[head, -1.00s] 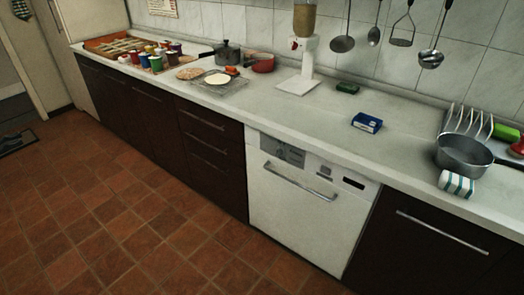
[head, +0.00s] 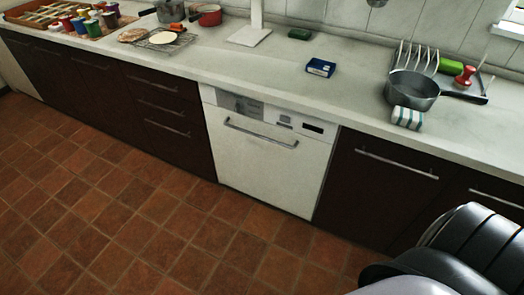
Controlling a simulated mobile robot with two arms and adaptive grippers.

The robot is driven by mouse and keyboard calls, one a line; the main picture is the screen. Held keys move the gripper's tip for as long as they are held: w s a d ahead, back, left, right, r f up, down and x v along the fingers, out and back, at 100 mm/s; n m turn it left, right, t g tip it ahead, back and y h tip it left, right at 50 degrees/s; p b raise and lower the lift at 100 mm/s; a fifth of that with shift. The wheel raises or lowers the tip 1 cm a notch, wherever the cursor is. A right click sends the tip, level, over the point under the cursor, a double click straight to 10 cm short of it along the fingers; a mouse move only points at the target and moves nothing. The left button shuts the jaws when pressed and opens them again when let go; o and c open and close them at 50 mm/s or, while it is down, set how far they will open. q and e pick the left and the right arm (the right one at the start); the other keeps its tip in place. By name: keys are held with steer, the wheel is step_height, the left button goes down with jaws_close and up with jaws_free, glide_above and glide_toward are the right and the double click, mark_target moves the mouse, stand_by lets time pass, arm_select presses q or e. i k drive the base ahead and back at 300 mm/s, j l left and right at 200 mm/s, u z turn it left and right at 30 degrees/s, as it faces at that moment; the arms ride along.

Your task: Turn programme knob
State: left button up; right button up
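The white dishwasher (head: 262,165) is built in under the counter, and its door is shut. Its control strip runs along the top edge, with a grey panel (head: 240,105) at the left and a dark display (head: 313,128) at the right. A small control (head: 284,122) sits between them. It is too small to tell whether this is the programme knob or which way it points. A bar handle (head: 260,133) crosses the door below the strip. Neither gripper is in view. Part of my own body shows at the bottom right, without fingertips.
The counter above holds a blue box (head: 320,68), a green sponge (head: 299,34), a grey pan (head: 411,90) and a striped cloth roll (head: 407,118). A wire rack (head: 165,41) and several coloured cups stand left. The tiled floor (head: 150,230) before the dishwasher is clear.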

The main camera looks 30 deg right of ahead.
mark_target(238, 106)
steer(key=z, duration=0.35)
steer(key=i+j+z, duration=0.1)
steer(key=z, duration=0.25)
steer(key=j+z, duration=0.2)
steer(key=z, duration=0.15)
